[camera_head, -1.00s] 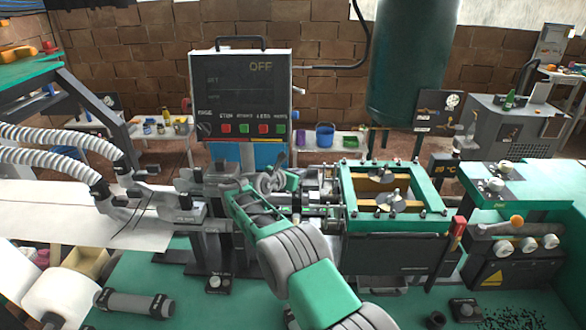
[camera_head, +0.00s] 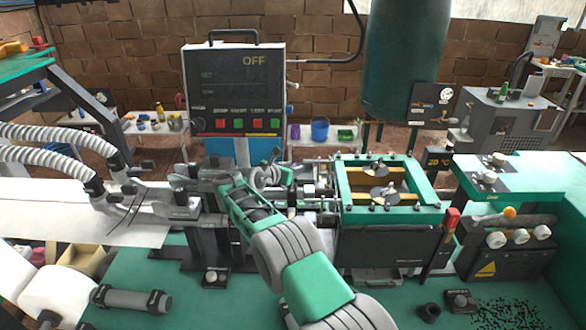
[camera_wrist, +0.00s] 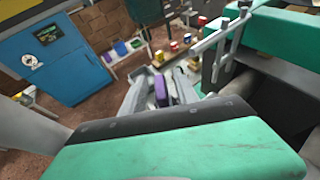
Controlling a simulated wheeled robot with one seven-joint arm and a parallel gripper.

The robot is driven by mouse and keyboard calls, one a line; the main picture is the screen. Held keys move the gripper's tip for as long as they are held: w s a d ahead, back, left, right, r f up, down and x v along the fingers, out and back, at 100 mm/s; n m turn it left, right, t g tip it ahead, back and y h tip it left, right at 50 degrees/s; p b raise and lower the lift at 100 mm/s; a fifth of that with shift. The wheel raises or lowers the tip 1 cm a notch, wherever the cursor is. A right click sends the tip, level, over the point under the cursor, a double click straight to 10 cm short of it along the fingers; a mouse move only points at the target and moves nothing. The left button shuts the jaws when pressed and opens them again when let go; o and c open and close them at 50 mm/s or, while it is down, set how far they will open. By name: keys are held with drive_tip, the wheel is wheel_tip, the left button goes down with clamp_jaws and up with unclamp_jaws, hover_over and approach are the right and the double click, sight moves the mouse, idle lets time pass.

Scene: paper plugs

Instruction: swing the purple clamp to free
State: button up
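A purple piece (camera_wrist: 161,90), which looks like the purple clamp, shows in the wrist view beyond the green and black edge of my arm's end. Pale grey parts stand close on both sides of it. I cannot tell whether they touch it or which of them are fingertips. In the head view my gripper (camera_head: 268,174) is at the machine's middle, left of the green-framed box (camera_head: 343,190). My arm hides much of the gripper there, and I cannot pick out the clamp in that view. Whether the gripper is open or shut does not show.
A control panel (camera_head: 235,92) reading OFF stands behind my arm. White hoses (camera_head: 50,137) and metal blocks are on the left. Metal rods (camera_head: 316,190) run close to the right of my gripper. The green bench top (camera_head: 215,312) is partly clear in front.

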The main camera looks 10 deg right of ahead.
drive_tip(key=b+v, duration=0.1)
drive_tip(key=v, duration=0.6)
drive_tip(key=shift+s+a+r, duration=0.15)
drive_tip(key=shift+s+a, duration=0.1)
drive_tip(key=shift+s, duration=0.05)
drive_tip(key=shift+c, duration=0.5)
